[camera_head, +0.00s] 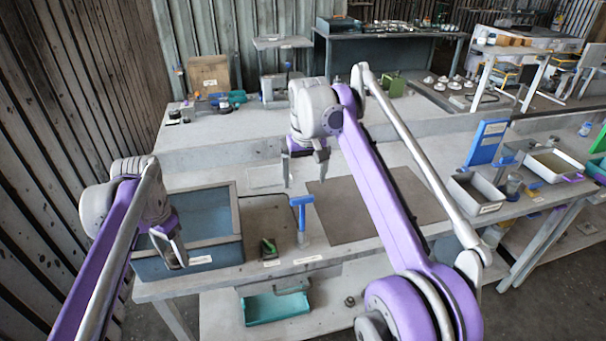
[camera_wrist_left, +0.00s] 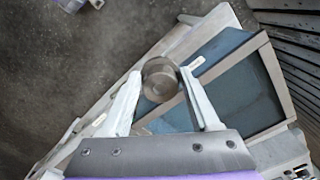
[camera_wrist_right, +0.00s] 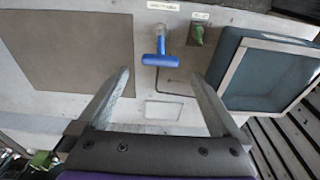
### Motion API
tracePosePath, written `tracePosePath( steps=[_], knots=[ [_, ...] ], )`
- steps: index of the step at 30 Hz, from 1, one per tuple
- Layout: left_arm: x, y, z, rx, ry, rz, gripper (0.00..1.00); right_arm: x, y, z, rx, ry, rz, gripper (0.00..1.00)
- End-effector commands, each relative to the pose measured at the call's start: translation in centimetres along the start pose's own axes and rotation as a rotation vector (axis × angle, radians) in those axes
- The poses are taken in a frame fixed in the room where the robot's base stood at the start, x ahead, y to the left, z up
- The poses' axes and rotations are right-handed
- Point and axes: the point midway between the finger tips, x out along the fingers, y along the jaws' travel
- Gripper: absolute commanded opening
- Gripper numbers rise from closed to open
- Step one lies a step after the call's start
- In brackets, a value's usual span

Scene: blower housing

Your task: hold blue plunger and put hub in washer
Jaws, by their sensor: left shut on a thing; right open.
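My left gripper (camera_head: 181,257) is shut on a round grey metal hub (camera_wrist_left: 160,80), seen between its fingers in the left wrist view. In the head view it is at the washer's front side, and the hub cannot be made out there. The washer (camera_head: 238,212) is an open, blue-grey tub with a pale rim; it also shows in the left wrist view (camera_wrist_left: 270,75). The blue plunger (camera_head: 302,205) stands upright with a T-shaped handle on the bench, right of the washer. My right gripper (camera_head: 306,168) is open and empty, above and behind the plunger, apart from it.
A small green-topped item (camera_head: 268,247) sits between washer and plunger. A flat brown-grey mat (camera_head: 350,215) lies right of the plunger, partly behind my right arm. A teal tray (camera_head: 275,308) is below the bench front. Grey bins (camera_head: 476,196) stand at right.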

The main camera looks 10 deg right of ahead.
Motion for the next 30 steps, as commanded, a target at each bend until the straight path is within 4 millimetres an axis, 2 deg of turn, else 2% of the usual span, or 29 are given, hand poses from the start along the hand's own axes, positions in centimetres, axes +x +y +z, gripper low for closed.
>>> tracePosePath(
  steps=[3, 8, 11, 24, 30],
  knots=[
    [0.0, 0.0, 0.0, 0.0, 0.0, 0.0, 0.0, 0.3, -0.1, -0.8, 0.0, -0.014, 0.0, 1.0],
    [0.0, 0.0, 0.0, 0.0, 0.0, 0.0, 0.0, 0.9, -0.1, -1.1, 0.0, -0.021, 0.001, 1.0],
    [0.0, 0.0, 0.0, 0.0, 0.0, 0.0, 0.0, 1.9, -0.1, -1.1, 0.0, -0.022, 0.001, 1.0],
    [0.0, 0.0, 0.0, 0.0, 0.0, 0.0, 0.0, 9.8, -0.1, -0.9, 0.0, -0.021, 0.001, 1.0],
    [0.0, 0.0, 0.0, 0.0, 0.0, 0.0, 0.0, 11.9, -0.1, -0.8, 0.0, -0.02, 0.001, 1.0]
  ],
)
